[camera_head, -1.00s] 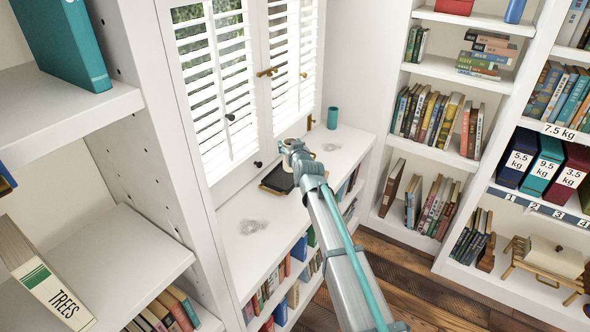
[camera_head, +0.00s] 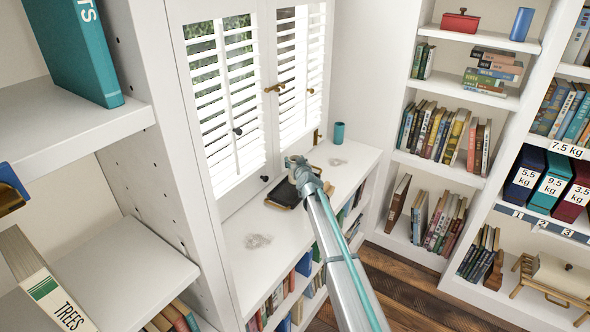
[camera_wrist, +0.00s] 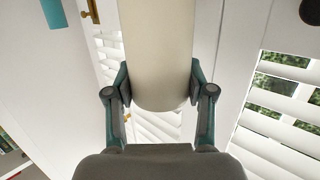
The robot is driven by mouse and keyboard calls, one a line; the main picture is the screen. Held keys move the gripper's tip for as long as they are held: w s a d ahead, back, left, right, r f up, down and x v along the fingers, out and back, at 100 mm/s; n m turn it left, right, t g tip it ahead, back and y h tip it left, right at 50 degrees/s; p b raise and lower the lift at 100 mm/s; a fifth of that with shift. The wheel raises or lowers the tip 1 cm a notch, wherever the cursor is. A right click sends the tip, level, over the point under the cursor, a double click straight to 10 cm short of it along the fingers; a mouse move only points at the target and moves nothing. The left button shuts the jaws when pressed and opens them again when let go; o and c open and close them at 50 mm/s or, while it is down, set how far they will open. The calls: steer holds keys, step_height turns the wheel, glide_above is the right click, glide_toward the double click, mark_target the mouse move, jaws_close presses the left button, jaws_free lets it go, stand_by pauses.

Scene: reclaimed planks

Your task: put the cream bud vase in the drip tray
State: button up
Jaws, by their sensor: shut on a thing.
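The cream bud vase (camera_wrist: 155,50) fills the middle of the wrist view, with its rounded end nearest me. My gripper (camera_wrist: 154,88) is shut on it, one teal finger on each side. In the head view my gripper (camera_head: 298,168) is above the window ledge, over or just beside the dark drip tray (camera_head: 282,196). It and my arm hide part of the tray. I cannot clearly make out the vase in the head view, nor tell its height above the tray.
The white ledge (camera_head: 246,222) runs below white shutters (camera_head: 230,90), close behind my gripper. A teal cup (camera_head: 338,133) stands at the ledge's far end. Grey smudges mark the ledge. Bookshelves (camera_head: 440,175) stand to the right.

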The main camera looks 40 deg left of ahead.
steer(key=shift+w+a+f+b, duration=0.15)
steer(key=shift+f+b, duration=0.2)
steer(key=shift+f, duration=1.35)
steer(key=shift+f, duration=0.1)
steer(key=o, duration=1.3)
steer(key=shift+c, duration=0.2)
steer(key=shift+r, duration=0.2)
steer(key=b+v, duration=0.1)
steer(key=v, duration=1.1)
steer(key=shift+b, duration=0.4)
steer(key=shift+f, duration=0.1)
